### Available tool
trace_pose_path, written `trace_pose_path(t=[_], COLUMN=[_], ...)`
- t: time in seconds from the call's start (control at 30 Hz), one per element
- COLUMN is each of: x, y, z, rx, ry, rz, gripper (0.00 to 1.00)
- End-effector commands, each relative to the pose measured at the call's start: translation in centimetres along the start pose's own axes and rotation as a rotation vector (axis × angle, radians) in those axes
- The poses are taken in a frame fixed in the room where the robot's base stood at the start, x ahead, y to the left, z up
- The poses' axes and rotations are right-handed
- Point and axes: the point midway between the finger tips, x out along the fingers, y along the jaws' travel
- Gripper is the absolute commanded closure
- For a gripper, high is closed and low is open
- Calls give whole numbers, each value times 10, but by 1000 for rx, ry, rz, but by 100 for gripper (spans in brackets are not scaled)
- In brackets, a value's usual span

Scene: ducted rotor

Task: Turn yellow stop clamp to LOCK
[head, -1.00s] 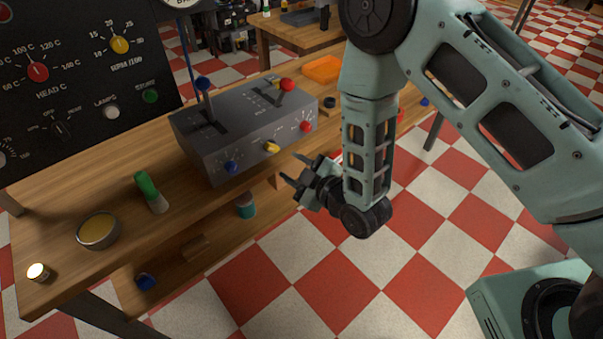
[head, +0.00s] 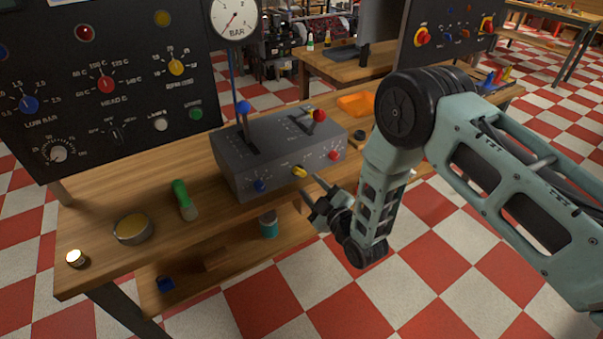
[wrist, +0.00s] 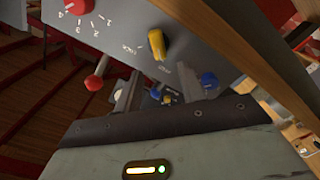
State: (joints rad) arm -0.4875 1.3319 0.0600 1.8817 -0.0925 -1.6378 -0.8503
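The yellow stop clamp (head: 299,171) is a small yellow knob on the front face of the grey lever box (head: 285,185), between a blue knob (head: 260,186) and a red knob (head: 334,155). My gripper (head: 311,184) is in front of the box, just below and right of the clamp. Its fingers are apart and empty, with the clamp outside them. Contact with the clamp does not show.
Two levers, blue-topped (head: 243,108) and red-topped (head: 319,115), rise from the box. A green-handled tool (head: 184,198) and a round tin (head: 133,229) lie on the bench left of it. A teal can (head: 268,224) stands on the lower shelf. Checkered floor is clear in front.

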Motion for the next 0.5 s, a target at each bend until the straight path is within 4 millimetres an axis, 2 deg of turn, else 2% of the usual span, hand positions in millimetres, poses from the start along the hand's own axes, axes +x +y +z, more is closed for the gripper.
trace_pose_path(t=[0.03,0.2,0.33,0.5], x=[11,39,52,59], y=[2,1,1,0], z=[-2,-1,0,0], rx=[0,0,0,0], ry=[2,1,0,-1], rz=[3,2,1,0], gripper=[60,60,60,60])
